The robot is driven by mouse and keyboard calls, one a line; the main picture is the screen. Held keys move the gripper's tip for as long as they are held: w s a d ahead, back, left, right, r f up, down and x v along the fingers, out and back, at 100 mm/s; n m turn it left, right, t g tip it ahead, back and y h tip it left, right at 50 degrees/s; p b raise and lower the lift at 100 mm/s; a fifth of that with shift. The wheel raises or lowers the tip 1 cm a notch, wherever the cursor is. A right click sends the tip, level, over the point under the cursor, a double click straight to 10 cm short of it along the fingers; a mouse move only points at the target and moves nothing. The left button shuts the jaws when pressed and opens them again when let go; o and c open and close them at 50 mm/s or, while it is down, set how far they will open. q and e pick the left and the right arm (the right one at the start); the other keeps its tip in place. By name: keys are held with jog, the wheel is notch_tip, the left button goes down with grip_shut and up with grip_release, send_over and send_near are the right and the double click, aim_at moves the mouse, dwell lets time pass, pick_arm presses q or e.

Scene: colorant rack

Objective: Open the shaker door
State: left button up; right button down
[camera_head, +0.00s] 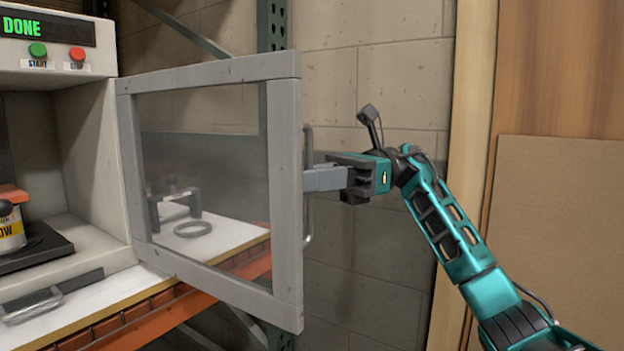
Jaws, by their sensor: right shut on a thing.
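The shaker door (284,190) has a grey frame and a clear pane, and it stands swung wide out from the white shaker (95,150), hinged on the side of the opening. Its upright metal handle (308,225) is on the right edge of the door. My right gripper (312,180) is shut on the handle, with the fingers hiding the handle's middle. Inside the shaker, part of a paint can (10,232) with a yellow label shows at the left edge under an orange clamp part. My left gripper is not in view.
The shaker's panel reads DONE (22,27) above a green and a red button. It stands on a white shelf with an orange beam (150,318). A grey block wall (375,75) and wooden boards (560,240) are behind my right arm. A ring-shaped thing (193,230) shows through the pane.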

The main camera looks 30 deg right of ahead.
jog(key=shift+w, duration=0.1)
dwell(0.3)
jog(key=c, duration=1.3)
grip_release()
jog(key=shift+c, duration=0.2)
jog(key=shift+d, duration=0.1)
jog(key=d+p, duration=0.1)
jog(key=d, duration=1.1)
jog(key=shift+s+d, duration=0.2)
jog(key=shift+d, duration=0.15)
